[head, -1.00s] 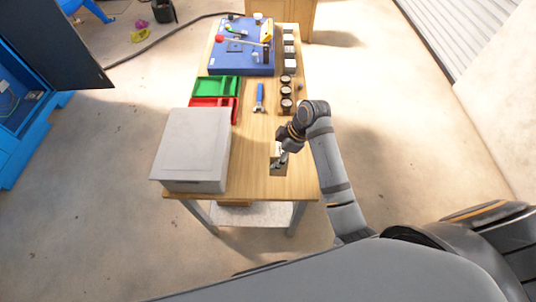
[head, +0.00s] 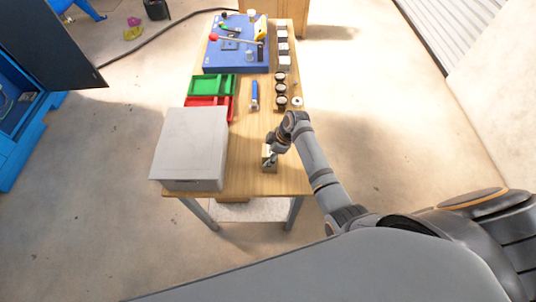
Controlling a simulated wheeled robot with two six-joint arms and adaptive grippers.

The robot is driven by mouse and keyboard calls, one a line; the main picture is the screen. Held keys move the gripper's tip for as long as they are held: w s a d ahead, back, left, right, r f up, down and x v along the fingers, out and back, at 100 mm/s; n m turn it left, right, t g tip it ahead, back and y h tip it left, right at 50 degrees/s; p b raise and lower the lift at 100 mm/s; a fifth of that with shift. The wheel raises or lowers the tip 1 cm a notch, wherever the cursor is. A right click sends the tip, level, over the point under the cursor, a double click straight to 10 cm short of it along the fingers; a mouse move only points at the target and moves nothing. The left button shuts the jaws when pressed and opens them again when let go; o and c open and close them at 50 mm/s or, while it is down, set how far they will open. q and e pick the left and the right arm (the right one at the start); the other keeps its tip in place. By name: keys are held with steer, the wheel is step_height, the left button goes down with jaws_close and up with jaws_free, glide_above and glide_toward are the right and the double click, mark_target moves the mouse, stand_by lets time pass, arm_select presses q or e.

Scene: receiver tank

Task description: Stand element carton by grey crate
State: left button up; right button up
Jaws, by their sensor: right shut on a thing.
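The grey crate (head: 192,140) sits at the near left of the wooden table, its lid closed. The element carton (head: 270,168) is a small tan box on the near right part of the table, right of the crate with a gap of bare wood between. My right gripper (head: 271,157) reaches down from above and is shut on the carton, hiding part of it. The carton looks upright. I cannot tell whether its base touches the table. My left gripper is not in view.
Behind the crate lie a green tray (head: 212,84) and a red tray (head: 221,104). A blue-handled tool (head: 254,96), several dark round parts (head: 280,90) and a white ring (head: 297,101) lie farther back. A blue board (head: 222,58) fills the far end.

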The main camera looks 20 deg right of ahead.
steer(key=o, duration=1.3)
steer(key=shift+f, duration=0.1)
steer(key=shift+r, duration=0.25)
steer(key=b+v, duration=0.1)
steer(key=v, duration=1)
steer(key=shift+d+r+b, duration=0.2)
steer(key=shift+r+b, duration=0.1)
steer(key=shift+r, duration=0.05)
